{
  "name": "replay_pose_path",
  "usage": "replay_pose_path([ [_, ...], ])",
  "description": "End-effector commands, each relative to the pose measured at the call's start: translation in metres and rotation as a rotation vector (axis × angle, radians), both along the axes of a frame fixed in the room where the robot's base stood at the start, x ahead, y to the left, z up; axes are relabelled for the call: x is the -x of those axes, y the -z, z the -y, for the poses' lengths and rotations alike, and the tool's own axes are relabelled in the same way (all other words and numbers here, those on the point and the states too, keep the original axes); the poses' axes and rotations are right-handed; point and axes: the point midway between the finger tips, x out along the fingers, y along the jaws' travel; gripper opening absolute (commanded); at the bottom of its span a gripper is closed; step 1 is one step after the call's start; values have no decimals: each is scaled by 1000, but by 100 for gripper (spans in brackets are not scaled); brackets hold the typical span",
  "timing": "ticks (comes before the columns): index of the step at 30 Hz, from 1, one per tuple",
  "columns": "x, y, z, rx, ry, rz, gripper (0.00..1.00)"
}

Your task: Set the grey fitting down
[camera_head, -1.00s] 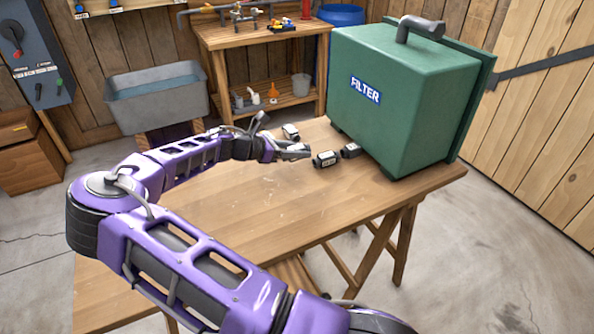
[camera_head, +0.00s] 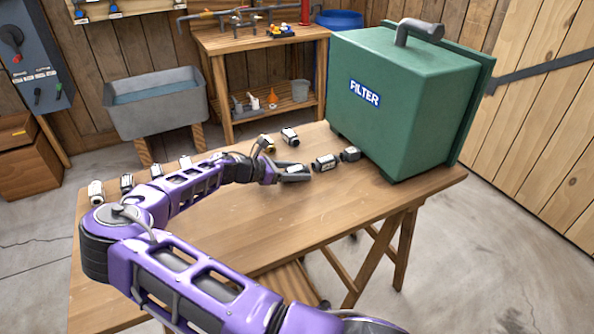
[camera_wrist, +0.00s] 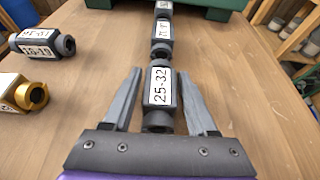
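A dark grey fitting (camera_wrist: 160,88) with a white label reading 25-32 lies on the wooden table (camera_head: 215,235), between the fingers of my gripper (camera_wrist: 160,85) in the wrist view. Narrow gaps show between it and the fingers, so my gripper is open around it. In the head view my gripper (camera_head: 290,172) is low at the table top, and the fitting (camera_head: 296,175) is partly hidden by its fingers. The fitting stands in line with two similar dark fittings, a nearer one (camera_head: 325,162) and a farther one (camera_head: 350,154).
The green FILTER case (camera_head: 400,100) stands just beyond the row. Left of my gripper lie another dark fitting (camera_wrist: 42,43) and a brass-coloured one (camera_wrist: 22,92). Several fittings lie along the table's left edge, partly behind my arm. The table's near right is clear.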

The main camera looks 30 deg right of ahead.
Motion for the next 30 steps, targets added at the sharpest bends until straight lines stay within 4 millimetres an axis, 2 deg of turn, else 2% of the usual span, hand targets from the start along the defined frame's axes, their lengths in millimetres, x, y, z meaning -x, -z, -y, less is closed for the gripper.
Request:
replay_pose_path([
  [2, 0, 0, 0, 0, 0, 0, 72],
  [12, 0, -4, 0, 1, 0, 1, 72],
  [14, -1, -7, -6, -1, -1, 2, 72],
  [24, -1, -33, -70, -3, -3, 0, 72],
  [30, 0, -45, -100, -2, -1, 0, 72],
])
